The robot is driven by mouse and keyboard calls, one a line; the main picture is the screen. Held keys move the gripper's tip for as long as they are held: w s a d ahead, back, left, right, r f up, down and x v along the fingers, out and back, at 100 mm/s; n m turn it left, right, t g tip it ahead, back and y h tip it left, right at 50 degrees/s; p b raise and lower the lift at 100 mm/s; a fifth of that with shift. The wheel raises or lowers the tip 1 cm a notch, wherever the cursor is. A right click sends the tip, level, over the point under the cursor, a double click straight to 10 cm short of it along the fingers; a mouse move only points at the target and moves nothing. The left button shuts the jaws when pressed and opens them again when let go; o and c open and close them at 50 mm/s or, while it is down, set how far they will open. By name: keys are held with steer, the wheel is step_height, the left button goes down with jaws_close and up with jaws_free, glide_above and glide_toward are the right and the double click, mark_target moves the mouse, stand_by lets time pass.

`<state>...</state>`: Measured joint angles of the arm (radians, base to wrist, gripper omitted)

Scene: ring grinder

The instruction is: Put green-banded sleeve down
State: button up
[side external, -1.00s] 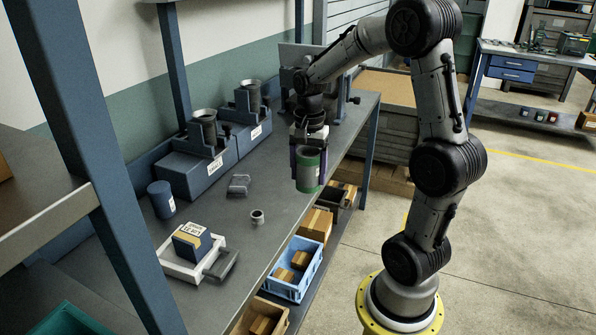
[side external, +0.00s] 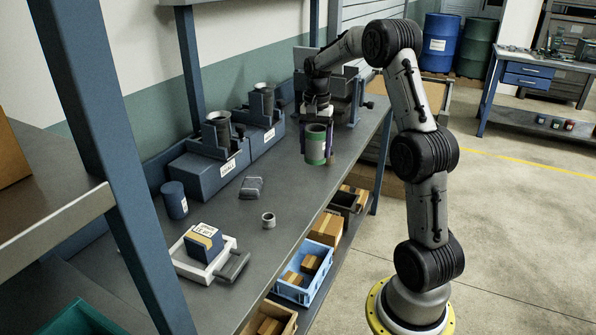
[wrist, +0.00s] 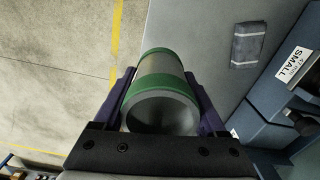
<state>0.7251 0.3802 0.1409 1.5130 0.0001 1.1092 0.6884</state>
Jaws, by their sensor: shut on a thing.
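The green-banded sleeve (side external: 316,144) is a grey cylinder with green bands at its ends. My gripper (side external: 317,148) is shut on it, one finger on each side, and holds it upright near the front edge of the bench (side external: 285,185). In the wrist view the sleeve (wrist: 160,85) sits between the two dark fingers (wrist: 162,100), its open end facing the camera. The wrist view shows floor to its left and bench top to its right. I cannot tell exactly how high its lower end is above the bench.
Two blue fixtures (side external: 212,170) with dark cups stand along the back of the bench. A folded grey cloth (side external: 251,187), a small grey ring (side external: 268,220), a blue cylinder (side external: 174,200) and a white tray (side external: 190,268) with a box lie nearer. The mid-bench top is mostly clear.

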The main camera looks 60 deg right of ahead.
steer(key=w+d+f, duration=0.8)
steer(key=w, duration=0.1)
steer(key=shift+f, duration=0.2)
steer(key=shift+w+d+f, duration=0.35)
steer(key=shift+f, duration=1.7)
steer(key=shift+f, duration=0.15)
steer(key=o, duration=1.3)
